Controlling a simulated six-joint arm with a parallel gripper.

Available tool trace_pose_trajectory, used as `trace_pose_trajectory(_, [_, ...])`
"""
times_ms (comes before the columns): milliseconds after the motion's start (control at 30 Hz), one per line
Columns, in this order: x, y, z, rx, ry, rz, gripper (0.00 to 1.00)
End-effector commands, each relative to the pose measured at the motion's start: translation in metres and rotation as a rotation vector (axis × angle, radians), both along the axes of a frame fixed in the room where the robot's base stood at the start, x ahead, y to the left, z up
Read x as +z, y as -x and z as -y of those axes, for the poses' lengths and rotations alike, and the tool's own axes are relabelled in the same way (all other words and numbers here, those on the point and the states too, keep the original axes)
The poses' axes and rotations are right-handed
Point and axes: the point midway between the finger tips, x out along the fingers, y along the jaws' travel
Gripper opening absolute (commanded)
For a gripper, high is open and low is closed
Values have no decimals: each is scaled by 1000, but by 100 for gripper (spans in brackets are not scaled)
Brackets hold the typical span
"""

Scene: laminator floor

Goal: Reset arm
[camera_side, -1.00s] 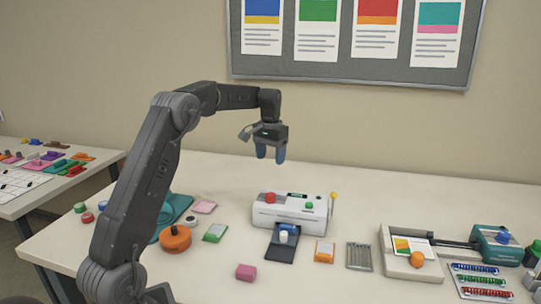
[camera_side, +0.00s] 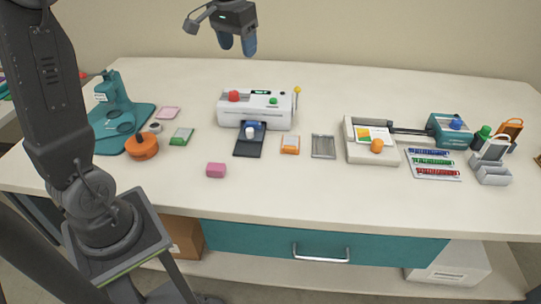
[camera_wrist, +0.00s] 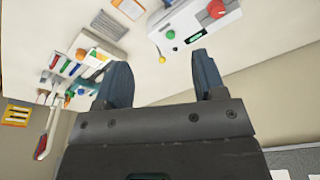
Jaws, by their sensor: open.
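My gripper (camera_side: 238,42) hangs in the air at the top of the side view, above and behind the white laminator (camera_side: 257,112). Its two blue fingers point down and stand apart with nothing between them. In the wrist view my gripper (camera_wrist: 163,80) also shows open and empty. The laminator (camera_wrist: 190,22) with its red and green knobs is at the top of that view, clear of the fingers.
A teal press (camera_side: 117,108), an orange round tool (camera_side: 142,146), a pink block (camera_side: 216,170), a metal tray (camera_side: 323,146), a cream tray with a teal machine (camera_side: 450,130) and a grey caddy (camera_side: 491,172) stand on the table. The front strip of the table (camera_side: 290,195) is clear.

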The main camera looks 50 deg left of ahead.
Motion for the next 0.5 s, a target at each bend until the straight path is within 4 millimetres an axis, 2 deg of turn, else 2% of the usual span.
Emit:
trace_pose_trajectory(33, [6,15,19,-25,-8,25,64])
trace_pose_trajectory(200, [10,65,70,-91,-23,104,64])
trace_pose_trajectory(367, [1,116,109,-154,-30,181,64])
trace_pose_trajectory(500, [-16,157,133,-205,-29,242,64])
